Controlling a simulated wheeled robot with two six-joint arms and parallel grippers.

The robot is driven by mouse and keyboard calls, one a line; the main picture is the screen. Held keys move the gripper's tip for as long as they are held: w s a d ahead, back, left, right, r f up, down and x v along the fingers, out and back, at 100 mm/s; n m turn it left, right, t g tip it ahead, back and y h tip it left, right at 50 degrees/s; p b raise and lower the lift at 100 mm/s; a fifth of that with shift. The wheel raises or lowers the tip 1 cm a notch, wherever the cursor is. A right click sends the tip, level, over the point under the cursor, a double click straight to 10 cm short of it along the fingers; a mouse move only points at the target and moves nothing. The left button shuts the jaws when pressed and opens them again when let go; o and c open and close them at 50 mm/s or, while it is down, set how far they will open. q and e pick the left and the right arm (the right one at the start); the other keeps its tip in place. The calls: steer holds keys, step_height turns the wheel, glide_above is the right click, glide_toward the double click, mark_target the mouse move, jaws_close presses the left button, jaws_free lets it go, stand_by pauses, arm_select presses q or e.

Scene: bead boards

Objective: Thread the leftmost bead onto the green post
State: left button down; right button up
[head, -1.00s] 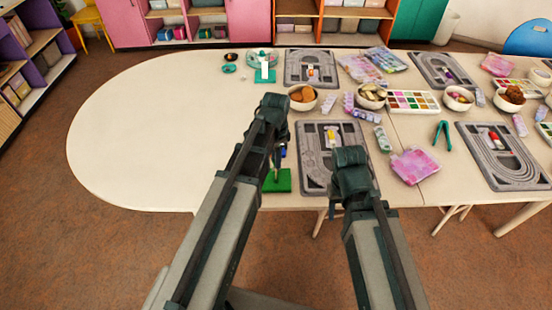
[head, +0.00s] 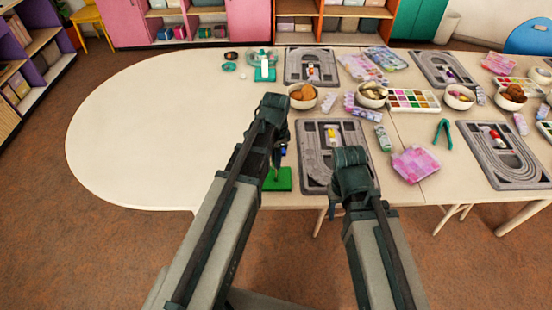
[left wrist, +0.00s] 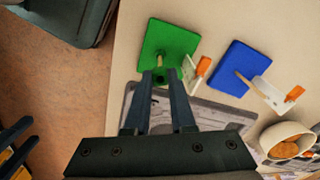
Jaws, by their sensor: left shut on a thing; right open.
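The green base (head: 279,180) stands at the table's near edge, beside my left gripper (head: 277,168). In the left wrist view, a short tan post (left wrist: 158,61) rises from the green base (left wrist: 176,40). My left gripper (left wrist: 160,75) is shut at this post. A small tan piece shows between its fingertips, probably the bead; the fingers hide most of it. I cannot tell whether it is around the post or above it.
A blue base (left wrist: 236,62) with a tan peg stands right of the green one. White brackets with orange pieces (left wrist: 292,93) stand beside both bases. A grey bead board (head: 316,168) and a bowl (head: 302,98) lie to the right. The table's left half (head: 140,130) is clear.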

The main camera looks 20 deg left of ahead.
arm_select(q)
steer(key=shift+f+b, duration=0.6)
steer(key=shift+f, duration=0.1)
steer(key=shift+f, duration=0.15)
steer(key=c, duration=0.7)
jaws_free()
step_height(320, 180, up, 14)
steer(key=p, duration=1.3)
steer(key=shift+p, duration=0.3)
steer(key=shift+f, duration=0.1)
